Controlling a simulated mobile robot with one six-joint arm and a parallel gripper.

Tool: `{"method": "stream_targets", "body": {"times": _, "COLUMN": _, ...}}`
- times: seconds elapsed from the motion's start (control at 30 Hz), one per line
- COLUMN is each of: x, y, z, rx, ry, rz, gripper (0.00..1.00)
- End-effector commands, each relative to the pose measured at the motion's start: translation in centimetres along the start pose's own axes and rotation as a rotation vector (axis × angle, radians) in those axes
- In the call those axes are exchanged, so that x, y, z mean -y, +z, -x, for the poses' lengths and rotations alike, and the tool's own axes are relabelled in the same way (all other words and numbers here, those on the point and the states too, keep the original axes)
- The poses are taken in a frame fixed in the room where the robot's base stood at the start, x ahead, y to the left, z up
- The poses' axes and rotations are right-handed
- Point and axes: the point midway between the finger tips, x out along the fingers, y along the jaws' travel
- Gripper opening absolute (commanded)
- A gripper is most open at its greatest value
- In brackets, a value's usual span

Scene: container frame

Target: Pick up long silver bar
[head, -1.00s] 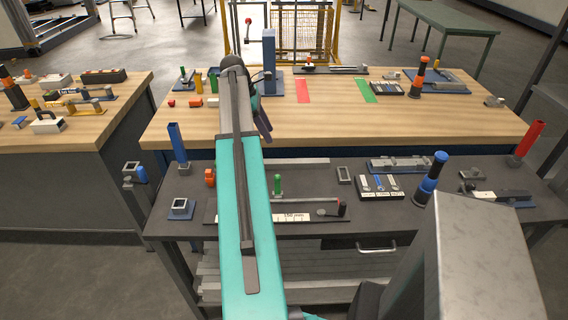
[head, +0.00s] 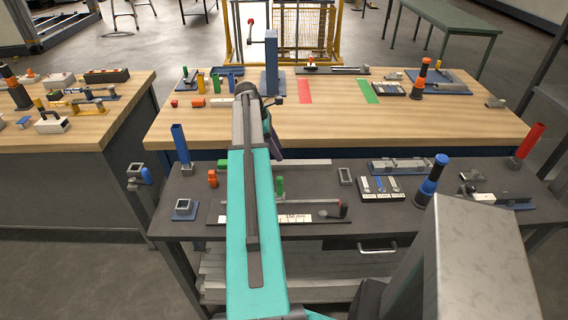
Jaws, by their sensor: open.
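A long silver-grey bar (head: 303,163) lies flat along the back edge of the dark front table. Its left part is hidden behind my arm. My gripper (head: 276,152) points down just above and behind the bar's left part, seen beyond the teal arm link. It is open and I see nothing in it. Its fingertips are small and partly covered, so I cannot tell the exact gap to the bar.
A green peg (head: 280,187) and a ruler fixture (head: 296,218) stand in front of the bar. Behind is a wooden table (head: 400,122) with a blue post (head: 271,62).

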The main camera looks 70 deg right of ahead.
Motion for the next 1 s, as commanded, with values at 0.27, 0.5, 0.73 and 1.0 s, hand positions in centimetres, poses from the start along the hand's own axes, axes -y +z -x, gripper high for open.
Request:
{"method": "stream_targets", "body": {"times": 0.27, "x": 0.0, "y": -0.1, "z": -0.3, "rx": 0.0, "ry": 0.001, "rz": 0.0, "gripper": 0.45}}
{"method": "stream_targets", "body": {"times": 0.5, "x": 0.0, "y": -0.1, "z": -0.5, "rx": 0.0, "ry": 0.0, "rz": 0.001, "gripper": 0.45}}
{"method": "stream_targets", "body": {"times": 0.73, "x": 0.2, "y": -0.1, "z": -1.8, "rx": 0.0, "ry": -0.001, "rz": 0.002, "gripper": 0.45}}
{"method": "stream_targets", "body": {"times": 1.0, "x": 0.2, "y": -0.2, "z": -4.2, "rx": 0.0, "ry": -0.001, "rz": 0.002, "gripper": 0.45}}
